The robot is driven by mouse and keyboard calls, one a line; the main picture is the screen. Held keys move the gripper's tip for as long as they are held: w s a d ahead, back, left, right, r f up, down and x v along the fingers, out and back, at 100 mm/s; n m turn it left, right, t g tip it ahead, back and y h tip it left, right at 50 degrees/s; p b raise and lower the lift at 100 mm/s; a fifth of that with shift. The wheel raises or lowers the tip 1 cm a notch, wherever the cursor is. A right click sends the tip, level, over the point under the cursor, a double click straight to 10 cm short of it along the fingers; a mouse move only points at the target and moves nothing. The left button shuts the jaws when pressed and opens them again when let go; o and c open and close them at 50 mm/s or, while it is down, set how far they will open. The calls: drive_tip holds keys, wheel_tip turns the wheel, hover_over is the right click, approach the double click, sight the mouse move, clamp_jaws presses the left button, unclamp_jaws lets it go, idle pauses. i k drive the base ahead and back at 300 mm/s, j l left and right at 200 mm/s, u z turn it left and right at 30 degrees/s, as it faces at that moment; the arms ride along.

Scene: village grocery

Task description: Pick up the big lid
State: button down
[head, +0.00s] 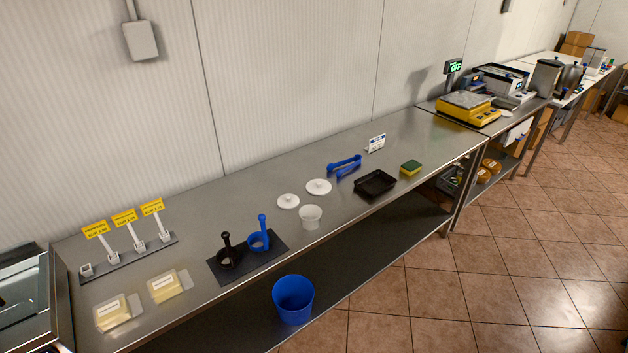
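Two round white lids with small knobs lie on the steel counter. The big lid (319,187) is the one farther right; it looks slightly wider than the small lid (288,202) to its left. The two lids lie close together with a small gap between them. A white cup (310,217) stands just in front of them, toward the counter's front edge. My gripper is not in the head view.
Near the lids are blue tongs (345,163), a black tray (375,184) and a sponge (411,167). Black and blue tools stand on a dark mat (225,276) to the left. A blue bucket (293,300) is below the front edge. Tiled floor is clear at right.

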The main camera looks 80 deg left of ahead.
sight(316, 187)
drive_tip(key=u, duration=2.6)
drive_tip(key=z, duration=3.2)
drive_tip(key=u, duration=1.1)
drive_tip(key=i+j+u, duration=0.1)
drive_tip(key=u, duration=0.4)
drive_tip(key=i+j+u, duration=0.1)
drive_tip(key=u, duration=0.4)
drive_tip(key=i+j+u, duration=0.15)
drive_tip(key=u, duration=0.3)
drive_tip(key=i+u, duration=0.15)
drive_tip(key=u, duration=0.35)
drive_tip(key=i+l+u, duration=0.15)
drive_tip(key=i+u, duration=0.15)
drive_tip(key=i, duration=0.2)
drive_tip(key=i+l+u, duration=0.65)
drive_tip(key=i, duration=0.25)
